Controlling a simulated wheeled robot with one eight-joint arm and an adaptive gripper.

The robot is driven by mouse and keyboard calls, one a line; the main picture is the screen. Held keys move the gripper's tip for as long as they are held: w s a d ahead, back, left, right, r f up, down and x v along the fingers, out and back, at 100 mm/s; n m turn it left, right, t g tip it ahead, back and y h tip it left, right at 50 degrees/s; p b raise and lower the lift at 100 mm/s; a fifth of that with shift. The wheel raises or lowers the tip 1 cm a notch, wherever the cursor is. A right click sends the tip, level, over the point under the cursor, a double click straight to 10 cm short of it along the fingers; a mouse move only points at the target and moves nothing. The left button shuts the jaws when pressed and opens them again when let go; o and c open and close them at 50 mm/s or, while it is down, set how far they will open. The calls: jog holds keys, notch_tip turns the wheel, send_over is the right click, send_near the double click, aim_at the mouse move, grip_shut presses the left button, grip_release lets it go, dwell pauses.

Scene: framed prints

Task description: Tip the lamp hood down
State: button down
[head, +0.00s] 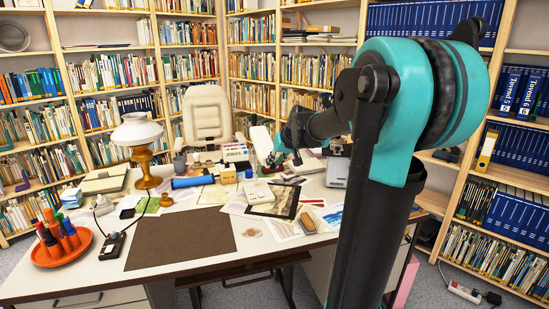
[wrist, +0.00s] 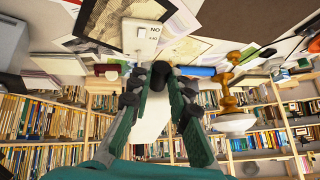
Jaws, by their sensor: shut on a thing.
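The white lamp hood (head: 262,141) is a long pale panel standing steeply tilted above the middle of the desk. In the wrist view the hood (wrist: 152,118) shows between the two fingers. My gripper (wrist: 160,80) is shut on it, with a finger at each side. In the head view my gripper (head: 280,150) meets the hood from the right. A white block (head: 258,193) on the desk below looks like the lamp's base; it also shows in the wrist view (wrist: 146,36). The join between hood and base is partly hidden by my gripper.
A brass lamp with a white shade (head: 138,132) stands at the left of the desk (head: 100,284). A brown mat (head: 180,237) and several papers cover the middle. A pale chair (head: 206,113) and bookshelves stand behind.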

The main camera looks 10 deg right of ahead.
jog(key=c, duration=1.4)
grip_release()
jog(key=v, duration=1.2)
jog(key=shift+d, duration=0.1)
jog(key=s+f+g+h, duration=0.1)
jog(key=s+f, duration=0.7)
jog(key=f, duration=0.2)
jog(key=s+f+g+h, duration=0.1)
jog(key=s+f, duration=0.7)
jog(key=f, duration=0.2)
jog(key=s+d+f+m+h, duration=0.1)
jog(key=s+f, duration=0.7)
jog(key=f, duration=0.2)
jog(key=shift+f+g, duration=0.2)
jog(key=shift+g, duration=0.2)
